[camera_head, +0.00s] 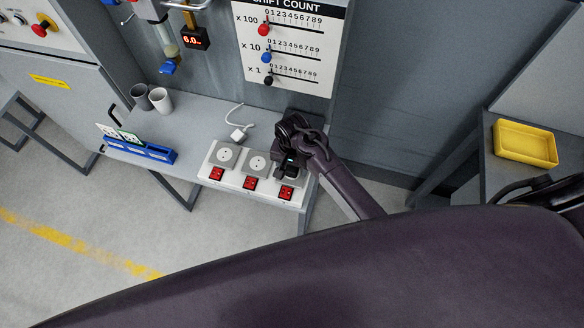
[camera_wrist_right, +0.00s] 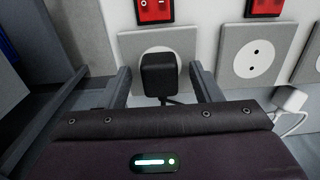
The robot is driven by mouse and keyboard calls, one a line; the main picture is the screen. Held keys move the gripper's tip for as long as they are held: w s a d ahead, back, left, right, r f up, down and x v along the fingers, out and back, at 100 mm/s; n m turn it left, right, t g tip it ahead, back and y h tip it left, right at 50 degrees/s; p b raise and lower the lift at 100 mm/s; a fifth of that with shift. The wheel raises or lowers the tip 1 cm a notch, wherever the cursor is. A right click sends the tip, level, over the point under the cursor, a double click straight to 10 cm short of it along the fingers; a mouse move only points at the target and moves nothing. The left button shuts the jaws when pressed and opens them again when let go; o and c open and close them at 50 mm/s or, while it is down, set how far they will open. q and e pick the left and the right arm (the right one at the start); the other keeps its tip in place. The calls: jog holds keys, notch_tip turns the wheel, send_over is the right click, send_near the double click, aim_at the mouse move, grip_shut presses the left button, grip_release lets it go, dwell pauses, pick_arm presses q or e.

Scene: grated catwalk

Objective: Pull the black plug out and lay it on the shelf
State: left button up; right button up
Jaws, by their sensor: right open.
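The black plug (camera_wrist_right: 160,74) sits in a socket plate at the left of the wrist view, its cord running down behind my gripper. In the head view this is the rightmost socket of the white socket strip (camera_head: 236,180), and my arm mostly hides the plug there. My right gripper (camera_wrist_right: 160,80) is open, with one finger on each side of the plug; gaps show between fingers and plug. It also shows over the strip in the head view (camera_head: 287,168). The grey shelf (camera_head: 195,116) is around and behind the strip. My left gripper is out of view.
A white plug (camera_head: 238,134) with a cord lies on the shelf behind the strip. Red switches (camera_head: 250,183) line the strip's front. Two cups (camera_head: 161,99) and a blue rack (camera_head: 150,153) stand at left. A yellow tray (camera_head: 526,144) is far right. The shelf's middle is clear.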

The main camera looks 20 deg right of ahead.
jog(key=shift+p, duration=0.35)
dwell(0.4)
grip_shut()
jog(key=shift+r, duration=2.95)
